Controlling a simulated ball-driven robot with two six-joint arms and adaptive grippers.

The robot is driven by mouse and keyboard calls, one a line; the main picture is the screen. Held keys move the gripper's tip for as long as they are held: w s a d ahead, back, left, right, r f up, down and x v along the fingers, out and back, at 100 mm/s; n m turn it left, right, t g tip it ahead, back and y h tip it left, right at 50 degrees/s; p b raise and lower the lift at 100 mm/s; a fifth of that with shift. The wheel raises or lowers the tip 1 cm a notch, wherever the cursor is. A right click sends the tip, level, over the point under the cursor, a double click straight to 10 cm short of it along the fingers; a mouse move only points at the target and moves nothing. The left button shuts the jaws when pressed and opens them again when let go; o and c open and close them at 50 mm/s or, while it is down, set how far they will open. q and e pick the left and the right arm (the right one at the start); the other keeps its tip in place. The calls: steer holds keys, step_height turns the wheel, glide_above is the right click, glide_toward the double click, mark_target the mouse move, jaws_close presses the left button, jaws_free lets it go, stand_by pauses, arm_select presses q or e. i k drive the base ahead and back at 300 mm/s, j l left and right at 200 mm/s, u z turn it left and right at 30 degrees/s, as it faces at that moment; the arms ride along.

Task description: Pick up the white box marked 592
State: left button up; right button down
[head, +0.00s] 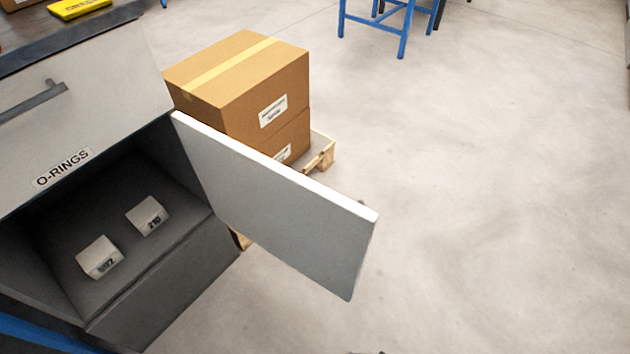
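Two small white boxes sit apart on the floor of the open cabinet compartment in the head view. The nearer, left white box (99,257) has a dark number on its front side that is blurred and may read 592. The farther, right white box (146,215) has a number that looks like 210. Neither of my grippers shows in this view.
The cabinet's grey door (275,205) stands swung open to the right of the compartment. A closed drawer front (75,115) labelled O-RINGS is above it. Stacked cardboard boxes (240,85) stand on a pallet (322,152) behind the door. The floor at right is clear.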

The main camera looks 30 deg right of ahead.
mark_target(100, 257)
steer(key=i+l+u, duration=0.25)
steer(key=l, duration=0.55)
steer(key=i+l+u, duration=0.1)
steer(key=l+u, duration=0.15)
steer(key=l, duration=0.55)
steer(key=l+u, duration=0.25)
steer(key=l, duration=0.55)
steer(key=u, duration=1)
steer(key=i+j, duration=0.1)
steer(key=j, duration=0.1)
